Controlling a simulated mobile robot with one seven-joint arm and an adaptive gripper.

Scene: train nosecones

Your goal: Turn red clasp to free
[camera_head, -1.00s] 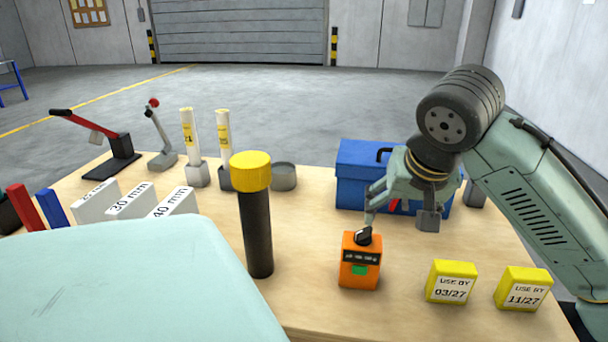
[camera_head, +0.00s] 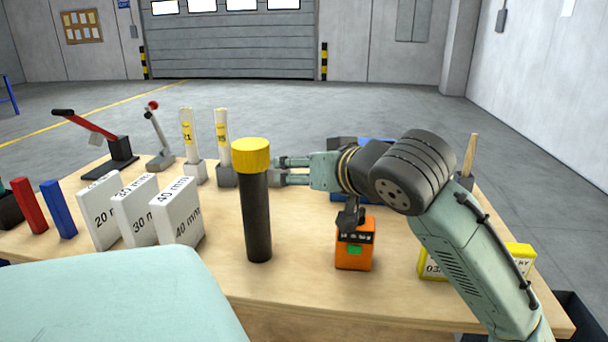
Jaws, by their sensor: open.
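My gripper (camera_head: 280,170) points left above the table, just right of the yellow-capped black cylinder (camera_head: 255,200). Its two fingers are apart with nothing visible between them. The blue toolbox (camera_head: 345,198) is behind my gripper and wrist, which cover most of it. No red clasp shows on the toolbox now; its front is hidden by my arm. A black stand with a red lever (camera_head: 85,125) is at the far left, well apart from my gripper.
An orange device (camera_head: 355,256) with a black knob stands below my wrist. White millimetre blocks (camera_head: 180,215), red and blue blocks (camera_head: 58,208), and two white tubes (camera_head: 222,140) stand to the left. My forearm partly covers a yellow block (camera_head: 432,264). Bare tabletop lies front centre.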

